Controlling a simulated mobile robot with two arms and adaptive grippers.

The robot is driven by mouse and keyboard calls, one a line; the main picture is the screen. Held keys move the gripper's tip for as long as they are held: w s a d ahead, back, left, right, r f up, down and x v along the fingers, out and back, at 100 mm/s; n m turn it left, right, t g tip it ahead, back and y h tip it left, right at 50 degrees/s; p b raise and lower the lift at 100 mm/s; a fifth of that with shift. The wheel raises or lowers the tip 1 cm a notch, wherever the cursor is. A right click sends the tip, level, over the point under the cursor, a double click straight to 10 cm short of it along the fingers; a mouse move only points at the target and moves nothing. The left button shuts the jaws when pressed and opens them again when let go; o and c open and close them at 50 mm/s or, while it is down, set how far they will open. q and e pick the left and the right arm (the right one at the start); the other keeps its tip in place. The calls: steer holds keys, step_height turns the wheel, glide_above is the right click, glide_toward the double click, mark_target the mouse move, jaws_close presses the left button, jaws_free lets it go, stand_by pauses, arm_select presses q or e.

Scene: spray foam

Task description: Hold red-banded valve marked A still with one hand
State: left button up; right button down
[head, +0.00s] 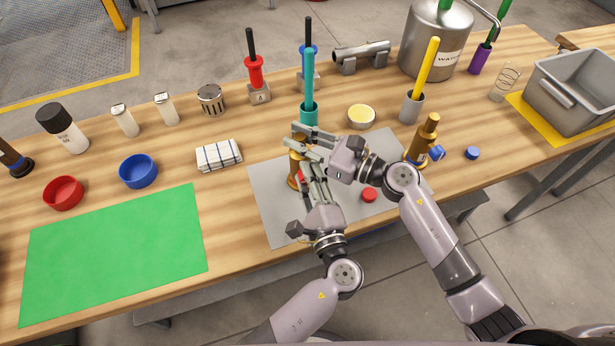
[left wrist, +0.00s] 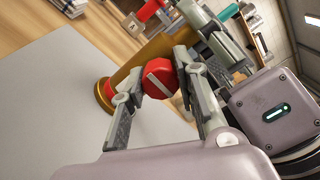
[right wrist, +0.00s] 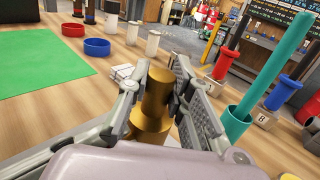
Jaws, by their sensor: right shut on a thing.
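A brass valve (head: 293,174) stands on the grey mat (head: 270,212). A red hexagonal plug (left wrist: 160,78) sticks out of its side in the left wrist view, and a red strip shows near its base. No letter is readable on it. My right gripper (head: 299,139) is shut on the upper part of the valve; the right wrist view shows the brass neck (right wrist: 155,103) between its fingers. My left gripper (head: 311,172) is open, low beside the valve, with its fingers on either side of the red plug. The arms hide part of the valve in the head view.
A second brass valve (head: 424,136) with blue parts stands right of my right arm. A red cap (head: 369,195) lies on the mat. A red-handled tool stands in a block marked A (head: 259,97). A teal holder (head: 308,112) stands behind my grippers. The green mat (head: 115,255) is clear.

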arm_select(q)
steer(key=o, duration=0.5)
steer(key=v, duration=1.2)
arm_select(e)
steer(key=c, duration=1.4)
jaws_free()
steer(key=shift+o, duration=0.2)
